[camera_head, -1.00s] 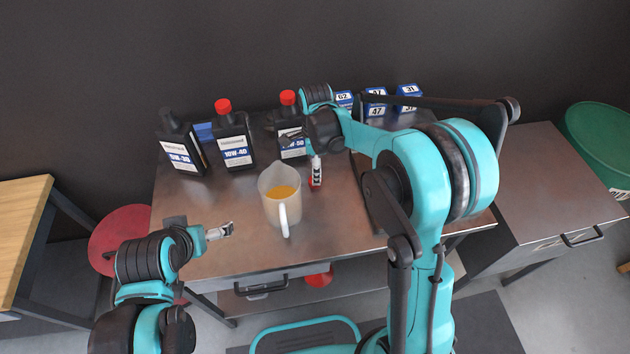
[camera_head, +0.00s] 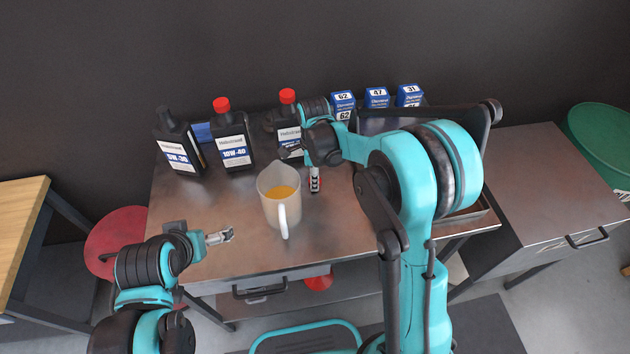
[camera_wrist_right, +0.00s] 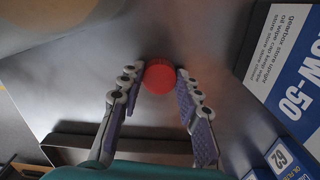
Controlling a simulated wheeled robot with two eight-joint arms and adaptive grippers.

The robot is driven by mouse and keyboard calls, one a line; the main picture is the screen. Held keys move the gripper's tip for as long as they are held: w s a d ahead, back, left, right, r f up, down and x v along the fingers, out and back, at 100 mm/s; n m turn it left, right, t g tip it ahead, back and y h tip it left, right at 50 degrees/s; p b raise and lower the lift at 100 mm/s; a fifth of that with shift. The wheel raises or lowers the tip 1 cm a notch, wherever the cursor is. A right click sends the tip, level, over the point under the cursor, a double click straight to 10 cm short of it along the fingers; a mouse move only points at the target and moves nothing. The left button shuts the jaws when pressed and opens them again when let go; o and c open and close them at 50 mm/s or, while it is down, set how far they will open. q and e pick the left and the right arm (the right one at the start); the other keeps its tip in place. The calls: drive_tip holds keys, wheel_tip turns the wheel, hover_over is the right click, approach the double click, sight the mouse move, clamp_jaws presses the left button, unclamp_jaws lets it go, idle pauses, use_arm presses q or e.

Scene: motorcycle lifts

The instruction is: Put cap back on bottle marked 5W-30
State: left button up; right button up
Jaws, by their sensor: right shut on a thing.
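The black bottle (camera_head: 180,143) at the left of the row has no red cap; its label looks like 5W-30 but is small. My right gripper (camera_head: 315,186) points down beside the pitcher, at the table top. In the right wrist view my right gripper (camera_wrist_right: 160,82) is shut on the round red cap (camera_wrist_right: 159,76), which sits between its fingertips. In the head view the fingers mostly hide the cap. My left gripper (camera_head: 220,236) is over the table's front left, away from the bottles; its opening is unclear.
A pitcher (camera_head: 267,184) of yellow liquid stands left of my right gripper. The 10W-40 bottle (camera_head: 235,151) and another red-capped bottle (camera_head: 287,127) stand behind. Blue boxes (camera_head: 377,97) are at the back right. The table's front left (camera_head: 190,215) is clear.

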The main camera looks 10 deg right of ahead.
drive_tip(key=shift+r+p, duration=0.3)
drive_tip(key=shift+r, duration=0.3)
drive_tip(key=r, duration=0.1)
drive_tip(key=r+p, duration=0.1)
drive_tip(key=d+r, duration=0.1)
drive_tip(key=r, duration=0.1)
drive_tip(key=shift+s+p, duration=0.35)
drive_tip(key=shift+s, duration=0.05)
use_arm(q)
wheel_tip(320, 180, up, 5)
drive_tip(key=p, duration=0.2)
drive_tip(key=shift+p, duration=0.4)
use_arm(e)
drive_tip(key=s+d+r, duration=0.4)
drive_tip(key=s+d, duration=0.1)
drive_tip(key=s+d+r, duration=0.1)
drive_tip(key=s+d, duration=0.1)
drive_tip(key=shift+s+d+r, duration=0.15)
drive_tip(key=shift+s+r, duration=0.05)
drive_tip(key=shift+r, duration=0.2)
